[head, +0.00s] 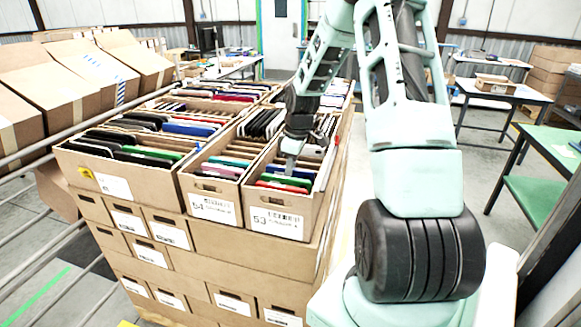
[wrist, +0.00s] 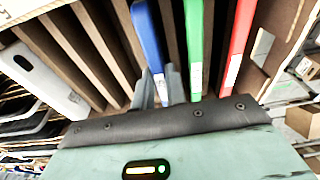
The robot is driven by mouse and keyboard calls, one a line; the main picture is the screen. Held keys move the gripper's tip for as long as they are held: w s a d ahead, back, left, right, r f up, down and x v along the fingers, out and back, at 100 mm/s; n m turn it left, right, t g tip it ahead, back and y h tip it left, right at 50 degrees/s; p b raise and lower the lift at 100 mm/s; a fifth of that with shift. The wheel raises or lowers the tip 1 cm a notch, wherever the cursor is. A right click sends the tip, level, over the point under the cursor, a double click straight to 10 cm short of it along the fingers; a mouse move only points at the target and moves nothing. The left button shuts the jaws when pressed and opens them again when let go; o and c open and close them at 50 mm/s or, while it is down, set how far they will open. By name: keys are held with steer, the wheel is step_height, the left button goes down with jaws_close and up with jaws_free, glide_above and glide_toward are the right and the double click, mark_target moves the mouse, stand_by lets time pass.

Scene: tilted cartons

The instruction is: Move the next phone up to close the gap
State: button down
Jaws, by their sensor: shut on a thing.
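The phones stand on edge between brown cardboard dividers in the carton marked 53 (head: 277,221). My gripper (head: 290,163) reaches down into this carton from above. In the wrist view, its two grey fingers (wrist: 160,88) are closed about the near end of a blue phone (wrist: 149,36). The blue phone is still between the dividers, and its lower part is hidden. A green phone (wrist: 195,45) and a red phone (wrist: 238,42) stand to its right. Empty-looking slots between dividers (wrist: 100,45) lie to its left, then a pale grey flat item with a dark oval (wrist: 48,88).
The carton marked 54 (head: 213,207) stands close on the left, and a wider carton (head: 115,187) of phones lies beyond it. More filled cartons stand behind. A rail (head: 60,137) and large boxes (head: 88,68) are at the left. A green table (head: 545,197) is at the right.

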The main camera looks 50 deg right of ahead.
steer(key=shift+f, duration=0.25)
stand_by(0.3)
stand_by(0.4)
steer(key=c, duration=1.3)
jaws_free()
steer(key=shift+c, duration=0.2)
steer(key=shift+r, duration=0.1)
step_height(320, 180, up, 17)
steer(key=s+d+b, duration=0.1)
steer(key=s+b, duration=0.1)
steer(key=b, duration=0.1)
steer(key=shift+s+b, duration=0.2)
steer(key=shift+b, duration=0.15)
steer(key=shift+r, duration=0.1)
